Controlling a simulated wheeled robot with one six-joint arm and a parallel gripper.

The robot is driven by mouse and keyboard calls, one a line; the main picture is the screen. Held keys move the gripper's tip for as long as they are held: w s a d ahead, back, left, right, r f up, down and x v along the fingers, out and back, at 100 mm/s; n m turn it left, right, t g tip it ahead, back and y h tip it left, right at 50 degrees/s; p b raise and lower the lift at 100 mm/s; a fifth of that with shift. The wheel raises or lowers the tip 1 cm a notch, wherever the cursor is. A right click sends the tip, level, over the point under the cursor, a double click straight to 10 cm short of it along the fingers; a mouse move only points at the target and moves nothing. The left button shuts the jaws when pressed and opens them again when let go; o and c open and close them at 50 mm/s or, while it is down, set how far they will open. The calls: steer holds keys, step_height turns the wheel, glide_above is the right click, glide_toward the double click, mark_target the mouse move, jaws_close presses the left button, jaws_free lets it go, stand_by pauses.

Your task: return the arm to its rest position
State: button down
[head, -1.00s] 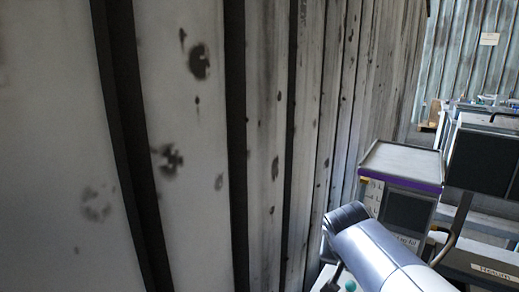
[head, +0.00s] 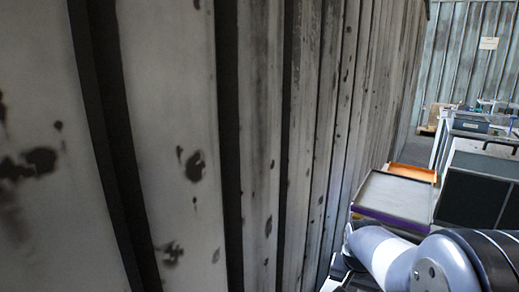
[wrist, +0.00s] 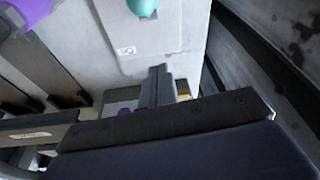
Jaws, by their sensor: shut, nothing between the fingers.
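My gripper (wrist: 158,85) shows in the wrist view as two narrow dark fingers side by side, closed with nothing between them. Its wide dark body fills the bottom of that view. Below and beyond the fingers is a pale grey surface with a small square label. In the head view my arm (head: 395,255) is folded at the lower right, with white, grey and black links. The gripper itself cannot be made out there.
A ribbed, stained metal wall (head: 170,150) fills the left and middle of the head view, close to my arm. A grey tray top with a purple edge (head: 395,198) stands just behind the arm. An orange tray (head: 412,172) lies beyond it. A teal rounded thing (wrist: 142,7) shows in the wrist view.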

steer(key=shift+w+d+g+y+p, duration=0.35)
steer(key=shift+w+g+p, duration=0.2)
steer(key=shift+p, duration=0.45)
steer(key=shift+w+d+f+g+y+p, duration=0.2)
steer(key=shift+w+f+g+y+p, duration=0.15)
steer(key=shift+f+g+p, duration=0.25)
steer(key=shift+r, duration=0.1)
steer(key=shift+s, duration=0.15)
